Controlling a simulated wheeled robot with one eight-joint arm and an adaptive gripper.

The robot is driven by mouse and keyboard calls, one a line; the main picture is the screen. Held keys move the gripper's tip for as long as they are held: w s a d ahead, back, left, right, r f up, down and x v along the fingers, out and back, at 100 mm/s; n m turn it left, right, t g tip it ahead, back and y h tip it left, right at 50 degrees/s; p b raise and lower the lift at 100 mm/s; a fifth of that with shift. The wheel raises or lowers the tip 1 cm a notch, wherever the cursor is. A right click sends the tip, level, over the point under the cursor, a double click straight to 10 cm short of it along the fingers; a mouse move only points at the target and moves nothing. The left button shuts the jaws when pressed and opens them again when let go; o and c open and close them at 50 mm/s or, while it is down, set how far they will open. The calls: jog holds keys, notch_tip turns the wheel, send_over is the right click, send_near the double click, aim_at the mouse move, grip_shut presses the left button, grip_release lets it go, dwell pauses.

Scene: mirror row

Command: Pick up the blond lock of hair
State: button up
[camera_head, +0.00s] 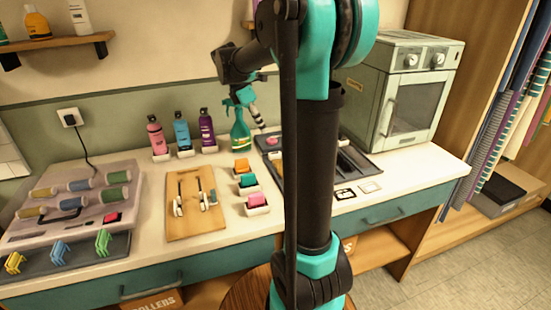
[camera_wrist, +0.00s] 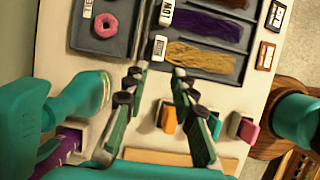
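The blond lock of hair (camera_wrist: 200,60) lies in a compartment of a dark tray (camera_wrist: 245,77) in the wrist view. It is the lock nearest my gripper, below a dark purple lock (camera_wrist: 208,28). My gripper (camera_wrist: 160,76) is open, with its two green fingers spread and nothing between them. Its fingertips appear just short of the tray's near edge, the right one closest to the blond lock. I cannot make out the blond lock there; my arm covers part of the tray.
A teal spray bottle (camera_head: 240,131) stands close to my gripper. Orange, teal and pink blocks in white holders (camera_head: 257,204) stand in front of the tray. A pink ring (camera_wrist: 104,26) lies in another compartment. A boxy cabinet (camera_head: 405,95) stands to the right.

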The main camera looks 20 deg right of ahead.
aim_at(275, 153)
jog(key=x, duration=1.3)
grip_shut()
